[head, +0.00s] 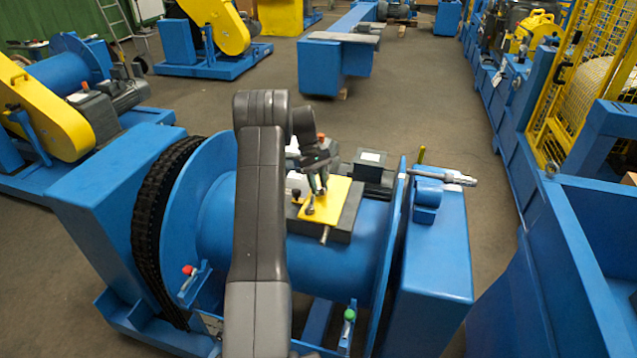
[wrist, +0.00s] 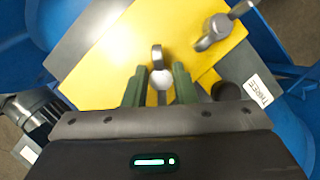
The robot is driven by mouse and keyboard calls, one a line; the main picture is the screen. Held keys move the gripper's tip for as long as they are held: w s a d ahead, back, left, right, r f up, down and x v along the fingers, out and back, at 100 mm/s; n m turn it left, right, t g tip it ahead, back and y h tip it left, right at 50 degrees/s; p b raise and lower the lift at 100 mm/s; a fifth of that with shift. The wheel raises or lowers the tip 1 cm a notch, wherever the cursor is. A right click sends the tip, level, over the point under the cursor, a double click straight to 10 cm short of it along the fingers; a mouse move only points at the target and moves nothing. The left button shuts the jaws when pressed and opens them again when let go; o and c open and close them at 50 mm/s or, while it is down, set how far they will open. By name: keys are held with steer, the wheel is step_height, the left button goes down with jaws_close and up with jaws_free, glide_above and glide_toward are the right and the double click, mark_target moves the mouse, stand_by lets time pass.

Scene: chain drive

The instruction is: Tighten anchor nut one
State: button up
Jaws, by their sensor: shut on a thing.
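My gripper (head: 318,178) is over the yellow plate (head: 333,198) on top of the blue drum machine. In the wrist view, my gripper's green fingers (wrist: 160,88) are shut on a grey metal part (wrist: 158,62) with a rounded end, standing over the yellow plate (wrist: 110,70). It may be an anchor nut or its handle; I see no number on it. A second grey metal part with a handle (wrist: 215,35) sits apart to the right. The fingers partly hide the held part's base.
A label reading THREE (wrist: 258,90) is on a grey surface at the right. My arm covers part of the blue drum (head: 212,225). A metal tool-like rod (head: 445,177) lies on the blue housing at the right. Open floor (head: 430,115) lies behind the machine.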

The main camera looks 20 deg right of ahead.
steer(key=m, duration=0.1)
steer(key=m+y, duration=0.1)
steer(key=m, duration=0.1)
steer(key=shift+w+r+m+y, duration=0.1)
steer(key=shift+r+m+y, duration=0.05)
steer(key=shift+m+y, duration=0.15)
steer(key=m+y, duration=0.1)
steer(key=m, duration=0.2)
steer(key=shift+d+m+p, duration=0.1)
steer(key=shift+m+p, duration=0.2)
steer(key=m+t+y, duration=0.1)
steer(key=m, duration=0.2)
steer(key=shift+m, duration=0.4)
steer(key=m+t+y, duration=0.1)
steer(key=m, duration=0.2)
steer(key=shift+m, duration=0.3)
steer(key=m+t+y, duration=0.1)
steer(key=m, duration=0.2)
steer(key=shift+m, duration=0.3)
steer(key=m+t, duration=0.1)
steer(key=m, duration=0.2)
steer(key=shift+m+t, duration=0.3)
steer(key=shift+t, duration=0.1)
steer(key=m+t, duration=0.1)
steer(key=m, duration=0.2)
steer(key=m+t, duration=0.1)
steer(key=m, duration=0.2)
steer(key=shift+h, duration=0.4)
steer(key=shift+m, duration=0.3)
